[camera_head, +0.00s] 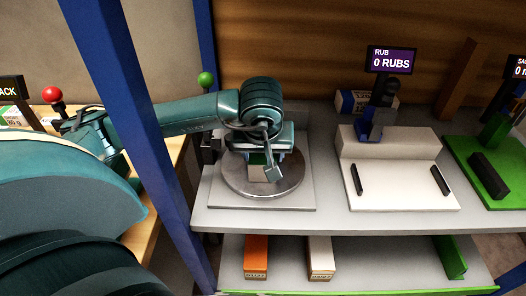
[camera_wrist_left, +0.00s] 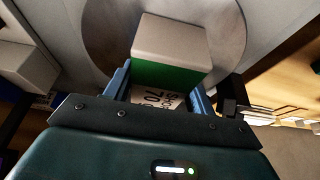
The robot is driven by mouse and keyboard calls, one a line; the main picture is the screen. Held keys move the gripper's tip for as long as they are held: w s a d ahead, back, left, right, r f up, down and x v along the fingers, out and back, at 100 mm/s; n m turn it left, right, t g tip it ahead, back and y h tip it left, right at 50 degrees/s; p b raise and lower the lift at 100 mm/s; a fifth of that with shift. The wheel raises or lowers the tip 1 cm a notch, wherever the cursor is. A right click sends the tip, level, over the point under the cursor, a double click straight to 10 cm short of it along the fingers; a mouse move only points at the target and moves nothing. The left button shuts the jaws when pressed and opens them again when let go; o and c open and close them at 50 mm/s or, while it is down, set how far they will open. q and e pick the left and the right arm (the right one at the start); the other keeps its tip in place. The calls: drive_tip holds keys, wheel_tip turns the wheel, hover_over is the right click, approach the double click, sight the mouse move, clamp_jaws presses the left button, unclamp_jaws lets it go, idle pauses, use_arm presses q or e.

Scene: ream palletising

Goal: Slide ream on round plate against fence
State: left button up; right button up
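The round plate (camera_head: 291,183) is a grey metal disc on a pale square base on the worktop. It also shows behind the ream in the left wrist view (camera_wrist_left: 105,30). The ream (camera_wrist_left: 172,38) is a small block with a white upper part, a green band and a printed label. In the head view the ream (camera_head: 258,173) is mostly hidden under my left gripper (camera_head: 266,156). The blue fingers lie close along both sides of the ream and appear shut on it, over the plate. I cannot clearly identify the fence. My right gripper is not in view.
A white station (camera_head: 400,190) with two black bars and a "0 RUBS" display (camera_head: 391,60) stands to the right. A green station (camera_head: 488,150) is beyond it. A blue post (camera_head: 135,120) rises at left. Orange (camera_head: 256,256) and white (camera_head: 320,256) blocks sit on the lower shelf.

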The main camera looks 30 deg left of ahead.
use_arm(q)
drive_tip(key=c, duration=0.7)
drive_tip(key=shift+o, duration=0.2)
drive_tip(key=shift+b, duration=0.3)
drive_tip(key=shift+b, duration=0.35)
drive_tip(key=shift+w+a+f+b, duration=0.1)
drive_tip(key=shift+w+a+b, duration=0.3)
drive_tip(key=shift+w, duration=0.3)
drive_tip(key=shift+w+a+b, duration=0.3)
drive_tip(key=shift+w+a, duration=0.15)
drive_tip(key=shift+w, duration=0.2)
drive_tip(key=shift+w+a, duration=0.25)
drive_tip(key=shift+w, duration=0.15)
